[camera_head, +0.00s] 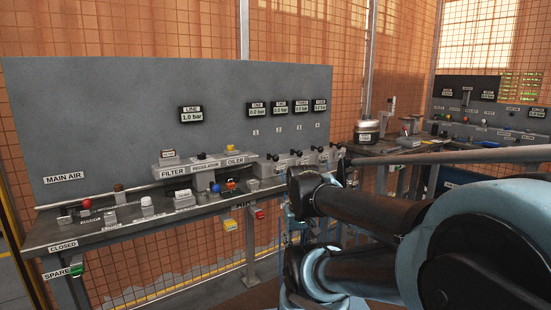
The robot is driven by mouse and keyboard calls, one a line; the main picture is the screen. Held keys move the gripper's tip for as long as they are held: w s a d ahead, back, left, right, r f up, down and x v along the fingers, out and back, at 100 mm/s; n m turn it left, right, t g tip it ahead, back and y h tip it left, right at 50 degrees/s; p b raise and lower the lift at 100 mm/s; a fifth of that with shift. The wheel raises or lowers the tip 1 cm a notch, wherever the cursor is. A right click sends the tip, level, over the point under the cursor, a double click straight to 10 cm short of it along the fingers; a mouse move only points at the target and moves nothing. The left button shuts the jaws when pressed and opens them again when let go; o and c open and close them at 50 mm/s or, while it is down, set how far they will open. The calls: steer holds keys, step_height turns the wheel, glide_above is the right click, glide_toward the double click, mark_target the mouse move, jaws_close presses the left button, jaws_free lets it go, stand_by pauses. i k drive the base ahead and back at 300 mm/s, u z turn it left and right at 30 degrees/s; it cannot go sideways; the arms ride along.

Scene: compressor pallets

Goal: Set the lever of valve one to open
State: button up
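A row of small grey valves with dark levers stands at the right end of the bench, below wall numbers 1 to 4. The leftmost, below the 1, appears to be valve one (269,168); its dark lever (273,157) is too small to tell its setting. The display above the 1 (258,109) seems to read 0.0 bar; the line display (190,115) reads 1.0 bar. My arm comes in from the right, in front of the bench's right end. I cannot make out my gripper's fingers in this view.
The bench (95,238) runs along a grey panel (110,110). It carries a filter, regulator and oiler unit (205,167), a red ball knob (86,203) and several small parts. A second station (480,120) stands at the right behind my arm.

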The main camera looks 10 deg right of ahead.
mark_target(276, 157)
steer(key=u, duration=1.1)
steer(key=k, duration=0.8)
steer(key=z, duration=0.95)
steer(key=i, duration=1)
steer(key=u, duration=0.1)
